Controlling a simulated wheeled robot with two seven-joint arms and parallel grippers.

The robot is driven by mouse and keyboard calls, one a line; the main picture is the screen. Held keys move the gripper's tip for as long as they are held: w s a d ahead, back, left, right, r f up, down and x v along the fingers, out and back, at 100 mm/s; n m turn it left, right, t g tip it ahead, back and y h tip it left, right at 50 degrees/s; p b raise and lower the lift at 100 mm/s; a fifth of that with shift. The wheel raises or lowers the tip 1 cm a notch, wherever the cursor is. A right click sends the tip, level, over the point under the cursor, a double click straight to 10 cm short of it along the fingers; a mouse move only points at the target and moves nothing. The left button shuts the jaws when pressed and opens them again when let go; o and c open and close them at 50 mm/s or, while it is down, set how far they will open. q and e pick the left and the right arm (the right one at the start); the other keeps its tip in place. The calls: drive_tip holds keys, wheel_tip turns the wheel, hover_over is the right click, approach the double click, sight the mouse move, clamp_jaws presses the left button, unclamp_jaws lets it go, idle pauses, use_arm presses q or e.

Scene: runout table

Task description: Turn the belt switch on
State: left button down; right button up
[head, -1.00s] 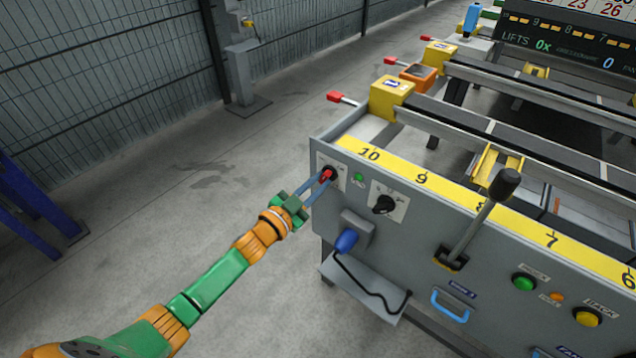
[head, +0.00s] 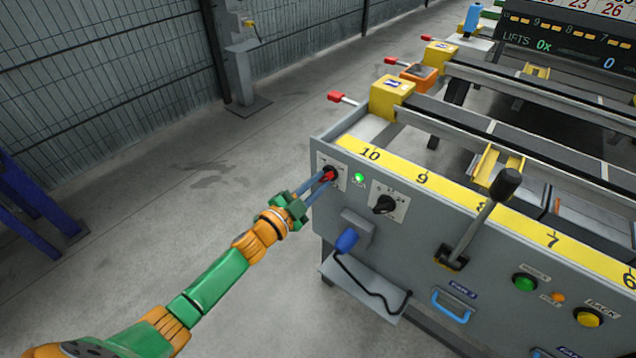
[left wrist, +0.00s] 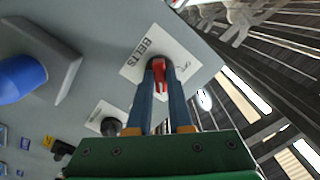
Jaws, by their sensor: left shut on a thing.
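The belt switch (head: 329,174) is a red-handled rotary knob on a white plate at the left end of the grey panel. In the left wrist view the switch (left wrist: 158,72) sits on a plate lettered "BELTS". My left gripper (head: 325,180) is shut on its red handle, with one blue finger on each side; the fingers partly hide the knob. A small green lamp (head: 359,178) just right of the plate is brightly lit. My right gripper is not in view.
Right of the lamp is a black selector dial (head: 384,204). Below are a blue-ended holder (head: 347,240) and a shelf with a black cable (head: 370,292). A black-knobbed lever (head: 505,184) stands farther right.

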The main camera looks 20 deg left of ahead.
use_arm(q)
drive_tip(key=c, duration=0.8)
unclamp_jaws()
drive_tip(key=p+v, duration=0.1)
drive_tip(key=v, duration=0.6)
